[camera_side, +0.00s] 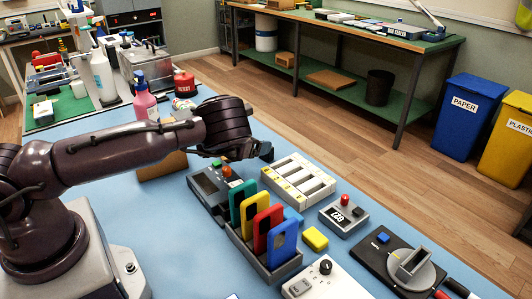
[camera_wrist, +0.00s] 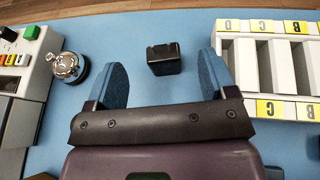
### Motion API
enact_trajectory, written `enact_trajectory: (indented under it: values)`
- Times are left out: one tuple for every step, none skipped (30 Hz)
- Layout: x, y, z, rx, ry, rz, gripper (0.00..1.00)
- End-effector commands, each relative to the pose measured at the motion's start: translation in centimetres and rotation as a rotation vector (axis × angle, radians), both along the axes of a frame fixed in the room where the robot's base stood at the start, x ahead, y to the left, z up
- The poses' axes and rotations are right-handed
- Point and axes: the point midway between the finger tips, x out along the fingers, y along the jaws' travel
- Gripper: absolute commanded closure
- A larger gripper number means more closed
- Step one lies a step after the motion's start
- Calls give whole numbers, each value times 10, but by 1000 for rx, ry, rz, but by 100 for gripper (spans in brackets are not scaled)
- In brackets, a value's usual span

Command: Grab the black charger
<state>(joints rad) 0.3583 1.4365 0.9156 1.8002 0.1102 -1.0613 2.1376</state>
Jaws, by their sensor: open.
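The black charger (camera_wrist: 164,58) is a small dark block lying on the blue table in the wrist view. My gripper (camera_wrist: 162,76) is open, with its two blue finger pads apart and nothing held between them. The charger shows in the gap between the pads, toward their far ends, apart from both. The height of the pads above the table is hard to judge. In the side view my gripper (camera_side: 258,150) is over the table behind the white lettered rack, and I cannot make out the charger there.
The white lettered rack (camera_wrist: 267,27) stands close right of my gripper. In the side view, a holder with coloured phones (camera_side: 262,232) stands nearer. Blue table is bare around the charger.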

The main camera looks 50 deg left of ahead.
Motion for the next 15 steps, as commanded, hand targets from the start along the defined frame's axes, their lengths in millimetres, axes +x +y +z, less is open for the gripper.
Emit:
enact_trajectory:
  values:
    - [0,0,-13,0,3,-1,22]
    - [0,0,-19,-1,3,-1,22]
    - [1,0,-25,-1,1,-1,22]
    - [7,2,-24,-1,-3,-1,22]
    - [11,2,-24,-1,-4,-1,22]
    - [15,3,-26,-1,-3,-1,22]
    - [17,3,-27,-1,-2,-1,22]
    - [19,4,-28,-1,-2,-1,22]
    - [21,4,-29,-1,-1,0,22]
    - [22,4,-29,0,-1,1,22]
    - [23,5,-30,0,-1,1,22]
    - [25,5,-30,-1,-1,0,22]
    - [26,5,-31,-1,-1,0,22]
    - [29,5,-32,-2,-1,0,22]
    - [33,6,-34,-2,-2,0,22]
